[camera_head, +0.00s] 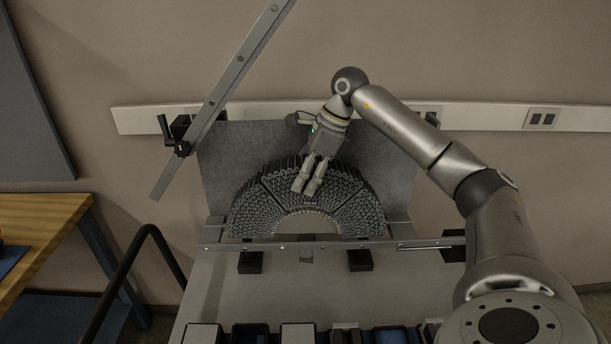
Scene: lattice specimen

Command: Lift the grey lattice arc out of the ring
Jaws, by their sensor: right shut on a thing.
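The grey lattice arc (345,205) is a half-ring of dark honeycomb segments, standing against a grey back plate (225,160). Its curved side is up, and dark seams divide it. My right gripper (306,192) reaches down over the top middle of the arc, with its fingers pointing down and slightly left. It is shut on the lattice arc; the fingers hide the part between them. I cannot tell whether the arc is clear of what surrounds it. My left gripper is not in view.
A metal bar (300,245) runs across below the arc, with black clamps (250,262) under it. A long slanted bar (220,95) stands up at the left. A wooden table (40,222) is at the far left. Several bins line the bottom edge.

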